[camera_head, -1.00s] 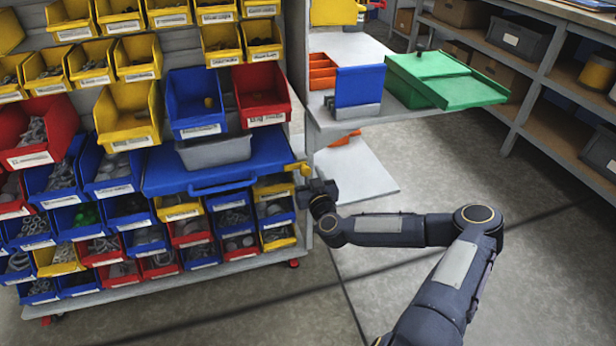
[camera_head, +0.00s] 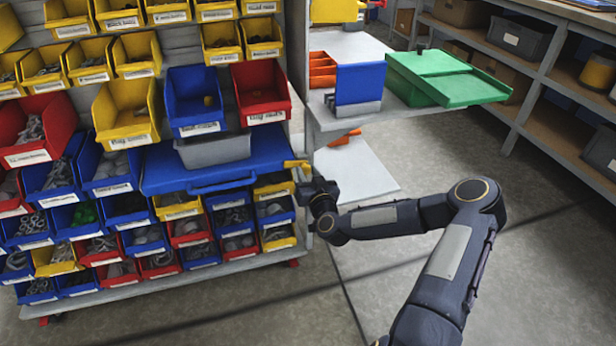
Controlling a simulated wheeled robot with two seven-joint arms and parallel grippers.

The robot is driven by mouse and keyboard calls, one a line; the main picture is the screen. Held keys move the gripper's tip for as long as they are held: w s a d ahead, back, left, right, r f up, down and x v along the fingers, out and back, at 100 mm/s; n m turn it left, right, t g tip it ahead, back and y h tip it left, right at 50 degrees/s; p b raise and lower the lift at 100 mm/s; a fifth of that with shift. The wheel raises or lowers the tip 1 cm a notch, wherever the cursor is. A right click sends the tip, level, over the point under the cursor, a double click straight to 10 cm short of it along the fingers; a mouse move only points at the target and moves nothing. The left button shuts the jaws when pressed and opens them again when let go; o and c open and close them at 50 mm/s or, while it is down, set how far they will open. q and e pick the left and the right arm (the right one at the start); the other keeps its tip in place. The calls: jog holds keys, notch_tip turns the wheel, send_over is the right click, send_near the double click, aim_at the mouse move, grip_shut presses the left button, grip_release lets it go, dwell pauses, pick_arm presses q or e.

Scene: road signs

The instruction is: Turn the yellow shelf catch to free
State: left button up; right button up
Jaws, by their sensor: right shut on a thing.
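The yellow shelf catch (camera_head: 296,163) is a small yellow bar at the right end of the blue shelf (camera_head: 225,165), by the rack's right post. It shows as a thin, nearly level strip. My right gripper (camera_head: 304,178) is at the catch, just below and right of the strip. It is shut on the catch, though its fingertips are small and partly hidden by the gripper body. My left gripper is not in view.
A grey tray (camera_head: 213,150) sits on the blue shelf. Yellow, red and blue bins fill the rack around it. A side shelf with a green box (camera_head: 445,78) and a blue holder (camera_head: 359,84) stands to the right, above my forearm. The floor at lower middle is clear.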

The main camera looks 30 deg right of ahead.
jog(key=m+b, duration=0.1)
jog(key=m, duration=0.2)
jog(key=shift+f+m+b, duration=0.1)
jog(key=shift+m+b, duration=0.2)
jog(key=m+b, duration=0.2)
jog(key=m, duration=0.2)
jog(key=shift+d+m, duration=0.1)
jog(key=shift+m, duration=0.2)
jog(key=m+b, duration=0.1)
jog(key=m, duration=0.3)
jog(key=shift+f+b, duration=0.1)
jog(key=shift+b, duration=0.25)
jog(key=shift+m+b, duration=0.45)
jog(key=shift+m, duration=1.35)
jog(key=o, duration=0.9)
jog(key=shift+o, duration=0.2)
jog(key=p+v, duration=0.1)
jog(key=v, duration=0.7)
